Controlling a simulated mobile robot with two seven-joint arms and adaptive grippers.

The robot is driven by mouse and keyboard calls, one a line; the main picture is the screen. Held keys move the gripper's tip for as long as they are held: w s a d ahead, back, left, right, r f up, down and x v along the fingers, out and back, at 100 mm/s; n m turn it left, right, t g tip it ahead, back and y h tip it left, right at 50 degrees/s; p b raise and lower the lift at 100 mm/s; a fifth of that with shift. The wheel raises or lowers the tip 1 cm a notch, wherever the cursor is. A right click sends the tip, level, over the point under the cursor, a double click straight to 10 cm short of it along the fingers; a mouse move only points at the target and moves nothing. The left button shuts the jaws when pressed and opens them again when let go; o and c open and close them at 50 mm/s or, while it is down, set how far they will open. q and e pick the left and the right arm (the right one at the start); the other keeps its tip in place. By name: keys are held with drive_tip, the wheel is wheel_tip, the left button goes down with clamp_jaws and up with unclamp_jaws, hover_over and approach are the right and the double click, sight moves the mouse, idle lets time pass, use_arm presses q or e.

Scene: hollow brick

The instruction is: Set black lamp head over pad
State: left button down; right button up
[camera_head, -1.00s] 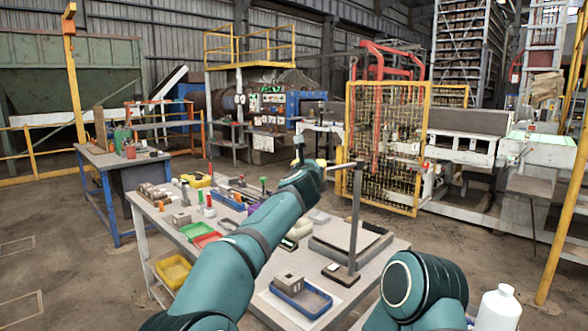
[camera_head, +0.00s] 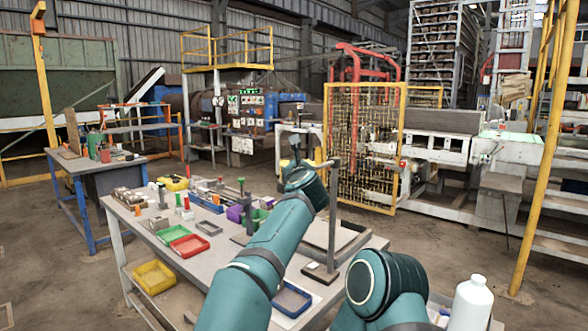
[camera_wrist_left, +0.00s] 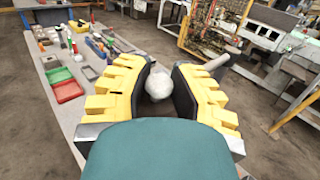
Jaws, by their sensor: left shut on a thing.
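The lamp's dark upright post (camera_head: 333,215) stands on a small flat base on the table, with a short bar at its top reaching left toward my left gripper (camera_head: 303,160). In the left wrist view, the yellow fingers of that gripper (camera_wrist_left: 160,85) close around a pale rounded part (camera_wrist_left: 159,83), which I take to be the lamp head; its black shell cannot be told from the dark finger pads. A grey bar (camera_wrist_left: 218,62) runs off to the right. The pad (camera_head: 318,234), a pale flat surface, lies behind the post, partly hidden by my arm. My right gripper is out of view.
The grey table (camera_head: 150,232) holds a green tray (camera_head: 172,234), a red tray (camera_head: 189,245) and several small parts at left. A blue tray (camera_head: 291,300) is half hidden by my left arm. A white bottle (camera_head: 470,303) stands at the front right.

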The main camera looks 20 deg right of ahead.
use_arm(q)
drive_tip(key=shift+s+d+r, duration=0.1)
drive_tip(key=c, duration=0.8)
unclamp_jaws()
drive_tip(key=shift+s, duration=0.15)
